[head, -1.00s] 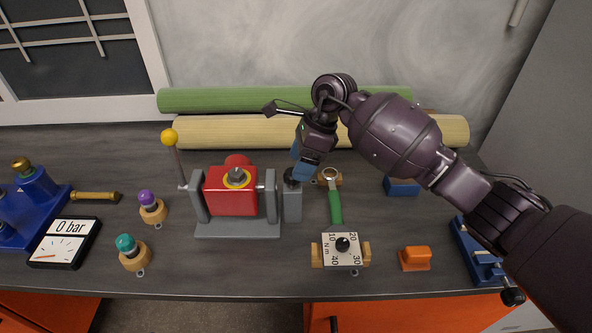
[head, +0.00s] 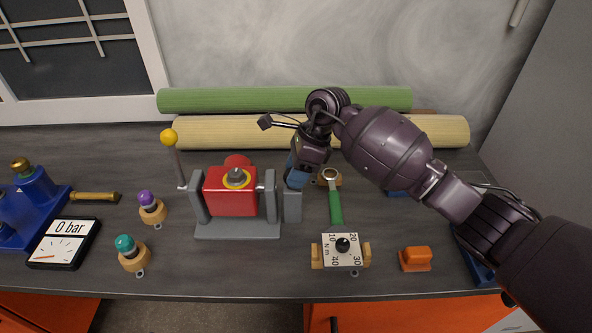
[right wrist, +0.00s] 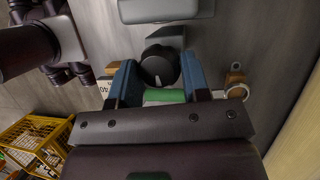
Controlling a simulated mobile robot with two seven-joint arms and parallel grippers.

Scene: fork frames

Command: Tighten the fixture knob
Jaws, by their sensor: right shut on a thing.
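The fixture knob (right wrist: 160,67) is black and round with a pale mark. It sits between the two blue fingers of my right gripper (right wrist: 158,82) in the right wrist view. My right gripper (head: 296,180) is shut on it, over the grey block (head: 292,206) right of the fixture, and hides the knob in the head view. The grey fixture (head: 237,228) holds a red block (head: 228,202) and has a lever with a yellow ball (head: 169,136). My left gripper is not in view.
An orange piece (head: 415,258) lies farther right. Purple (head: 147,198) and teal (head: 124,243) knobs stand at left, near a pressure gauge (head: 65,240). Rolls (head: 220,130) lie behind.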

